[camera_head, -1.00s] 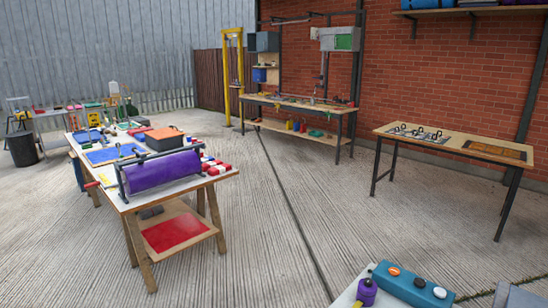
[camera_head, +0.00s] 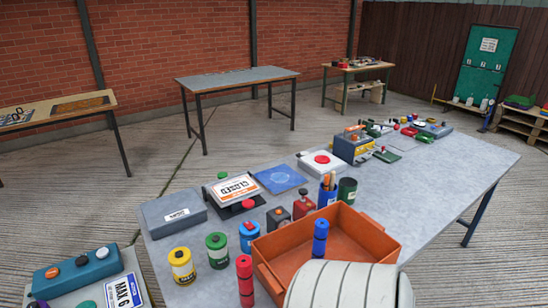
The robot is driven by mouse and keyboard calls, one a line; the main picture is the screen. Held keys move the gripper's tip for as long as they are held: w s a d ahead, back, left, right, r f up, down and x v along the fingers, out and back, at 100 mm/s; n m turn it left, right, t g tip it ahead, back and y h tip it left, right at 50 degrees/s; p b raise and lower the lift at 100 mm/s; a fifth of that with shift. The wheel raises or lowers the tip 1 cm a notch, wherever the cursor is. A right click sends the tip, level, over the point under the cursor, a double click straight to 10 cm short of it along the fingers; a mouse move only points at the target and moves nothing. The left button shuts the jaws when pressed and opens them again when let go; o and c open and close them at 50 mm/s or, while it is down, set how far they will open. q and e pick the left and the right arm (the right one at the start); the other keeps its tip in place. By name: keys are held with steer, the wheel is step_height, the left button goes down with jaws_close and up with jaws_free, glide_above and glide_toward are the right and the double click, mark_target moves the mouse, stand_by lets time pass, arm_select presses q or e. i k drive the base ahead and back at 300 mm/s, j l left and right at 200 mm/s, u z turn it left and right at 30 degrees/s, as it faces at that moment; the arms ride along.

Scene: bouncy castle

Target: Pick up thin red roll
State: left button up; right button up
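A thin red roll (camera_head: 245,281), upright and looking like stacked short red cylinders, is at the near edge of the grey table (camera_head: 440,170), just left of the orange crate (camera_head: 385,245). Its lower end is cut off by the picture edge. A similar blue roll (camera_head: 320,238) stands upright at the crate, in front of its far wall. Neither of my grippers is in view.
Yellow (camera_head: 182,266), green (camera_head: 217,251) and blue (camera_head: 249,236) cans stand left of the crate. A grey box (camera_head: 173,213) is behind them. A white ribbed rounded shape (camera_head: 345,287) covers the crate's near side. The table's right part is clear.

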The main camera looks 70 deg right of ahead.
mark_target(244, 263)
steer(key=z, duration=1.85)
steer(key=l, duration=0.1)
